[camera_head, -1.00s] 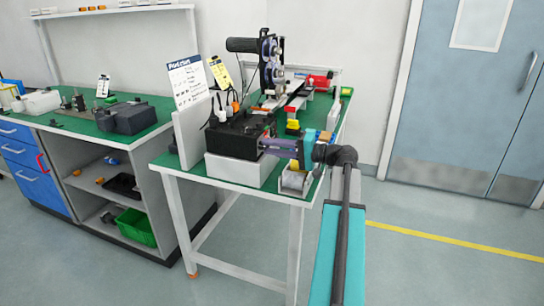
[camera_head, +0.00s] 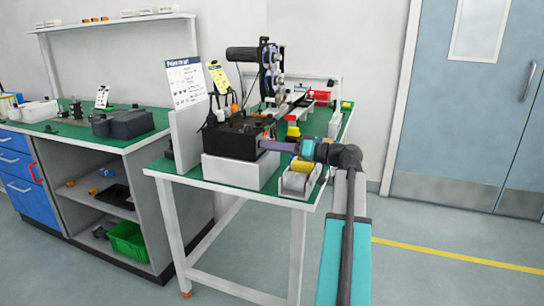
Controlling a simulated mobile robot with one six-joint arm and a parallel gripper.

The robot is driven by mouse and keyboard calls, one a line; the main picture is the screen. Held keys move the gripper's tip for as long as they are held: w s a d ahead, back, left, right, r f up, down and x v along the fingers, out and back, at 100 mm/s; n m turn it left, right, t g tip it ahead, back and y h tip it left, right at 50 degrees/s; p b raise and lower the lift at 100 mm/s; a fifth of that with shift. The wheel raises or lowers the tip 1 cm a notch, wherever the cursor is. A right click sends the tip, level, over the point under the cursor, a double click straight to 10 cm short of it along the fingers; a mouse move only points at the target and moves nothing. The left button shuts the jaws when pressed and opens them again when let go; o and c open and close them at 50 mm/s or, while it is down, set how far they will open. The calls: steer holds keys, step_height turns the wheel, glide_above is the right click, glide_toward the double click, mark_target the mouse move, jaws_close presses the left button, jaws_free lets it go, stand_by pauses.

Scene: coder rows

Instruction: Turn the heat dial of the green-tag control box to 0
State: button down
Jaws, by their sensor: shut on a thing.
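A black control box (camera_head: 230,143) stands on a white block (camera_head: 236,173) at the front left of the green-topped table. My gripper (camera_head: 264,145) reaches in from the right, level with the box, its tip at the box's right face. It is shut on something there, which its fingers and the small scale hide. I take this to be the heat dial, but the dial, its marks and its setting cannot be made out. No green tag can be made out on the box.
A white sign board (camera_head: 185,83) and a yellow card (camera_head: 218,77) stand behind the box. A yellow roll in a dispenser (camera_head: 298,178) is just below my arm. A labelling machine (camera_head: 268,68) and a red bin (camera_head: 321,96) are farther back. Open floor lies right.

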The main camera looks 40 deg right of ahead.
steer(key=shift+f+n+b, duration=0.2)
steer(key=shift+n+b, duration=0.7)
steer(key=shift+n, duration=0.1)
steer(key=c, duration=1.5)
jaws_free()
steer(key=shift+r, duration=0.1)
steer(key=shift+s, duration=0.1)
steer(key=p+v, duration=0.2)
steer(key=v, duration=1.1)
steer(key=shift+s+d, duration=0.2)
steer(key=shift+s, duration=0.1)
